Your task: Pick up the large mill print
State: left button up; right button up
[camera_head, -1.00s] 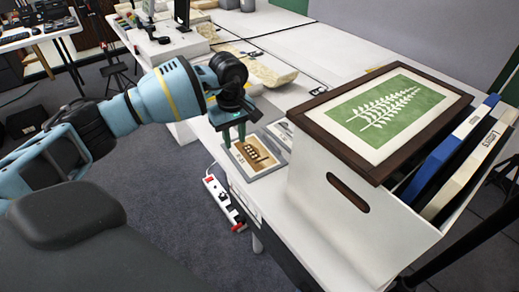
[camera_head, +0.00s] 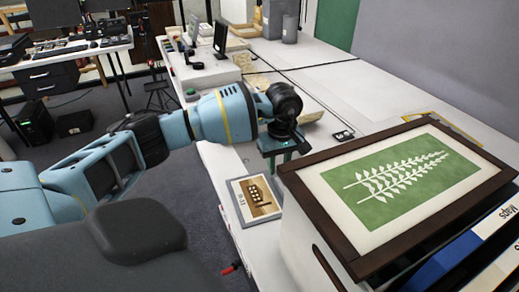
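A grey-edged print with a brown mill-like picture (camera_head: 257,198) lies flat on the white table, just left of the archival box. Its label is too small to read surely, and I cannot tell whether it is the large one. My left gripper (camera_head: 281,161) points down above the table, beyond and to the right of this print, close to the box's far left corner. Its two teal fingers look apart with nothing visible between them; their tips are partly hidden. My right gripper is not in view.
A white archival box (camera_head: 306,250) stands at the right front, topped by a dark-framed green fern print (camera_head: 405,185). Blue and white folders (camera_head: 480,250) stick out beside it. A small dark card (camera_head: 343,135) lies beyond. The white table (camera_head: 350,85) is largely clear towards the back.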

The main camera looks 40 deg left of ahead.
aim_at(278, 186)
pick_arm(q)
jog(key=shift+d+f, duration=0.15)
jog(key=shift+f, duration=3.4)
grip_shut()
